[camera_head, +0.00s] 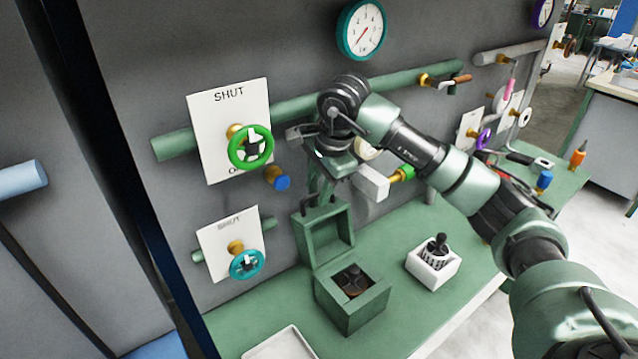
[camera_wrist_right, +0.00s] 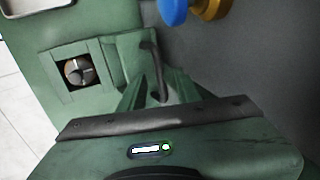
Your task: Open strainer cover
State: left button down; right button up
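The strainer is a green square box (camera_head: 352,312) on the green bench, with a dark round part (camera_head: 352,280) inside its open top. Its cover (camera_head: 325,236) stands raised at the back edge of the box, tilted up towards the wall. In the wrist view, the box (camera_wrist_right: 88,88) and cover (camera_wrist_right: 124,47) show at upper left, with the cover's black handle (camera_wrist_right: 152,62) near the fingers. My right gripper (camera_head: 320,190) is just above the cover. Its fingers (camera_wrist_right: 154,85) look apart on either side of the handle; contact is unclear. My left gripper is not visible.
A green valve wheel (camera_head: 250,148) and teal wheel (camera_head: 246,264) stick out from the wall at left. A white holder (camera_head: 433,267) with a black-knobbed part stands right of the box. A pale tray (camera_head: 281,345) lies at the front. Pipes run above.

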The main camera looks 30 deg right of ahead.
jog(key=shift+c, duration=0.3)
grip_shut()
dwell(1.2)
